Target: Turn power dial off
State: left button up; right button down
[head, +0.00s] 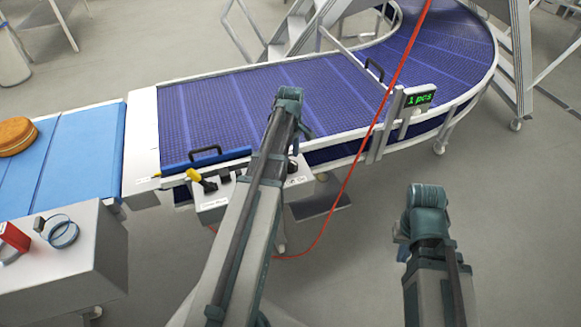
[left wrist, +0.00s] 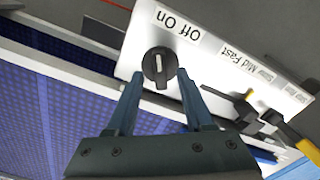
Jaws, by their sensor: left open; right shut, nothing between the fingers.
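The black power dial (left wrist: 159,66) has a pale mark on its face and sits on a white control panel (left wrist: 200,58), beside an "Off On" label that appears upside down in the left wrist view. My left gripper (left wrist: 160,77) is open, with one finger on each side of the dial's near edge. I cannot tell whether the fingers touch it.
Black levers (left wrist: 246,107) and a yellow-handled lever (left wrist: 306,150) stand beside the dial. A blue conveyor (head: 225,105) curves behind the panel. A red cable (head: 372,128) hangs across the conveyor. A grey cabinet (head: 85,270) stands at lower left.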

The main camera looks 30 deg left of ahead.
aim_at(290, 164)
pick_arm(q)
notch_tip(290, 164, down, 2)
jog(key=shift+f+b, duration=0.2)
jog(key=shift+b, duration=0.55)
grip_shut()
